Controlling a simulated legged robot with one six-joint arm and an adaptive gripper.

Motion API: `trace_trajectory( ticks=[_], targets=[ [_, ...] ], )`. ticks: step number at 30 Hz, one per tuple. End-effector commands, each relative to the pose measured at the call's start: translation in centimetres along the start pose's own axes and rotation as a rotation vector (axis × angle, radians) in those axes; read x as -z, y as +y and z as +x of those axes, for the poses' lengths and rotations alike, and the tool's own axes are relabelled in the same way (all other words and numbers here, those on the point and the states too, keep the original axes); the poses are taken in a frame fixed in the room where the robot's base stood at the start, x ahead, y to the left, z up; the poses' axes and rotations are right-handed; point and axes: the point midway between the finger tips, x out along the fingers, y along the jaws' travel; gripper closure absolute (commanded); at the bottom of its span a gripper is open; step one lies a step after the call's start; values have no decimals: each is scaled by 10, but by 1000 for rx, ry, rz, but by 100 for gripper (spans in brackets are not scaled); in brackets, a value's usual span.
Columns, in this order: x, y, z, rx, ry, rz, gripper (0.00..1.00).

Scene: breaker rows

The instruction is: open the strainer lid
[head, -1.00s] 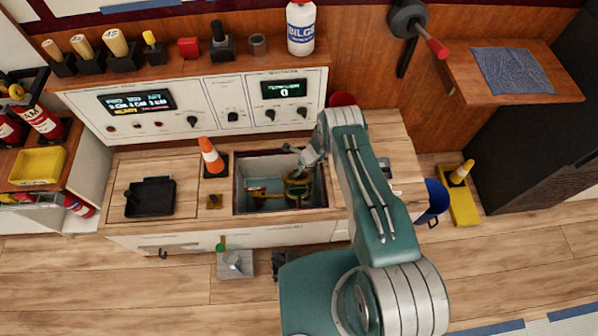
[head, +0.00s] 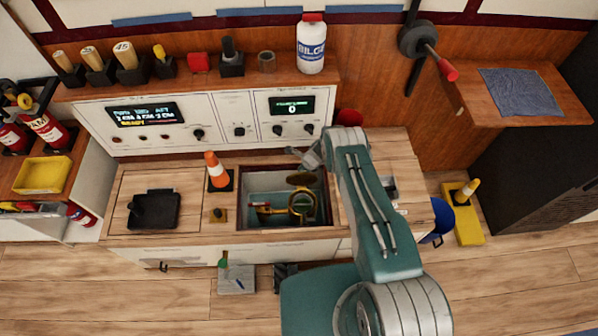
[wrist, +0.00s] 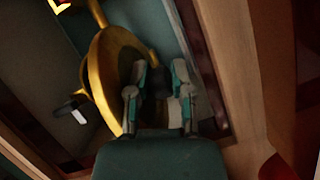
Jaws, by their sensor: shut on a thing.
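The strainer (head: 302,208) is a brass round body with an open ring top, down in the recessed well of the counter. Its brass lid (head: 300,179) stands tilted up behind the ring, raised off it. In the wrist view the lid (wrist: 113,78) is a large brass disc seen at a slant. My gripper (wrist: 160,75) is shut on a dark knob at the lid, between its two fingers. In the head view my gripper (head: 306,160) is at the well's back edge, partly hidden by my own arm.
An orange and white cone (head: 215,168) stands left of the well, with a black tray (head: 153,208) farther left. A control panel (head: 220,118) rises behind. A blue bucket (head: 442,220) stands at right.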

Motion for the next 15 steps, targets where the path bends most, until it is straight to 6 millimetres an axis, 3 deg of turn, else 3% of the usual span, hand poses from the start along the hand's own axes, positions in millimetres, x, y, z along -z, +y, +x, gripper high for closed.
trace_trajectory(
  ticks=[1, 12, 13, 15],
  targets=[
    [17, -2, 2, 15, 19, 9, 100],
    [17, -2, 2, 14, 19, 8, 100],
    [17, -2, 2, 14, 19, 8, 58],
    [18, -2, 2, 13, 19, 8, 27]
  ],
)
